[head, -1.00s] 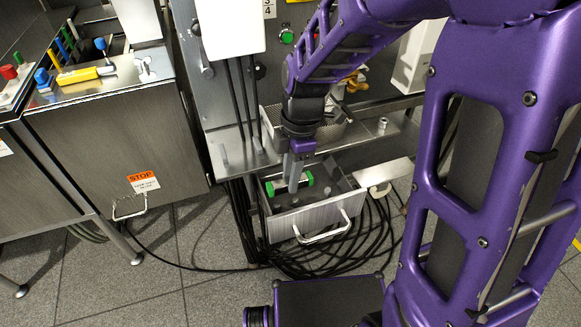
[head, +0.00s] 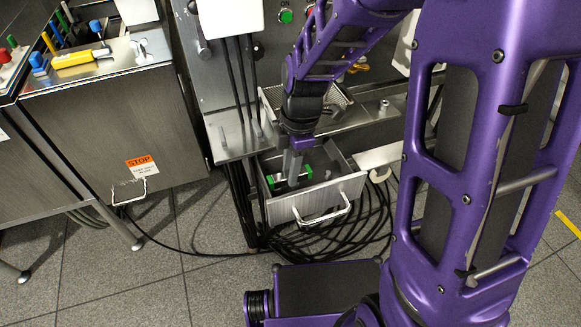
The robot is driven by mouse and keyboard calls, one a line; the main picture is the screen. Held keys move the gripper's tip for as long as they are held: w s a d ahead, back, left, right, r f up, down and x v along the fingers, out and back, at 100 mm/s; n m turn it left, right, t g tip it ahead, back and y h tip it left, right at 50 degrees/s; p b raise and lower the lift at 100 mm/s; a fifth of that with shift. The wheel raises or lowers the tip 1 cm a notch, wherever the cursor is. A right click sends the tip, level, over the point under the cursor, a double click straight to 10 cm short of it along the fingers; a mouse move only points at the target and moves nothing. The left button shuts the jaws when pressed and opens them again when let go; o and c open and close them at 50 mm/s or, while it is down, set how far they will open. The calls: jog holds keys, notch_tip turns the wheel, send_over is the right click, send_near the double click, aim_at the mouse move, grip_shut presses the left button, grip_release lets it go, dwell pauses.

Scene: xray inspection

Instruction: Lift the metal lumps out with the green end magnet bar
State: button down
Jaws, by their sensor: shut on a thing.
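The magnet bar with green ends (head: 271,181) is inside the open metal drawer (head: 330,197) below the machine's shelf. Its other green end shows just right of my fingers. My gripper (head: 292,180) points down into the drawer and is shut on the middle of the bar. The bar lies roughly level, low between the drawer walls. I cannot make out the metal lumps; the front wall and my fingers hide part of the drawer floor.
A perforated metal tray (head: 335,100) sits on the shelf (head: 240,140) above the drawer. Black cables (head: 320,240) coil on the floor around and below the drawer. A steel cabinet with a stop label (head: 142,166) stands at left, with a yellow tool (head: 75,59) on top.

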jog(key=shift+f, duration=0.4)
dwell(0.8)
dwell(0.5)
notch_tip(320, 180, up, 13)
jog(key=p, duration=1)
dwell(1.1)
dwell(0.9)
